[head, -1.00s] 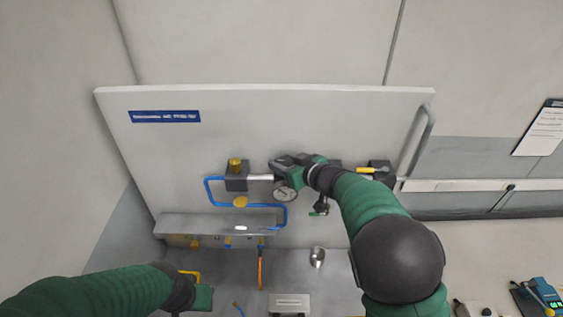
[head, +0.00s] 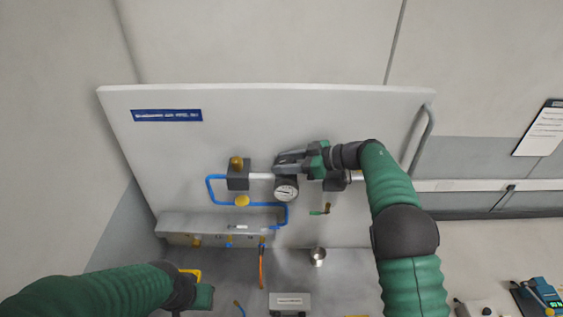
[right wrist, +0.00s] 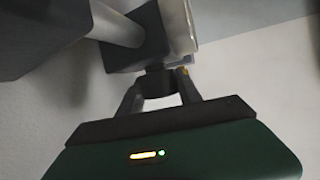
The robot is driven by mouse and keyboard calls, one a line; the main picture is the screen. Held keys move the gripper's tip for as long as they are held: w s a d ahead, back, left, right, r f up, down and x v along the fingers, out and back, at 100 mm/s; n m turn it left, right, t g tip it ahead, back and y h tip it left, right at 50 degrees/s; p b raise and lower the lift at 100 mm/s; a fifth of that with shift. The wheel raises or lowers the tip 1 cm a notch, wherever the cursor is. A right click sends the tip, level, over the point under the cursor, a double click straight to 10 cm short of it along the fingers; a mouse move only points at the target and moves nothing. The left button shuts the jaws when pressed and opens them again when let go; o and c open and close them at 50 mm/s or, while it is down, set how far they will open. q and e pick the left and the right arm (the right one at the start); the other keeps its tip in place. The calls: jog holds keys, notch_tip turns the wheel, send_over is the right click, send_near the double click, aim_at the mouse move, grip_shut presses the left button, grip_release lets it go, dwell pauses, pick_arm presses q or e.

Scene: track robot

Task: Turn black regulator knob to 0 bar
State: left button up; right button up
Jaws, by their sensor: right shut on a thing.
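The pressure gauge (head: 286,191) with a white dial shows on the panel in the head view, just below my right gripper (head: 285,160). My right gripper reaches in from the right at the regulator. In the right wrist view, its two fingers (right wrist: 160,92) are closed around a dark knob (right wrist: 159,80) under the dark regulator block (right wrist: 135,45). The knob is mostly hidden between the fingers, and its setting cannot be read. My left gripper (head: 203,296) is low at the left of the head view, away from the panel; its fingers are not clear.
The white panel (head: 350,110) carries a yellow-topped valve (head: 237,175), a blue pipe (head: 215,203) and a small green-handled valve (head: 320,212). A metal ledge (head: 200,222) runs below. A metal cup (head: 317,256) stands on the worktop.

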jog(key=shift+d+r+n+g, duration=0.2)
jog(key=shift+r+n+g, duration=0.05)
jog(key=shift+n+g, duration=0.5)
grip_shut()
grip_release()
jog(key=shift+r+y, duration=0.1)
jog(key=shift+y, duration=0.2)
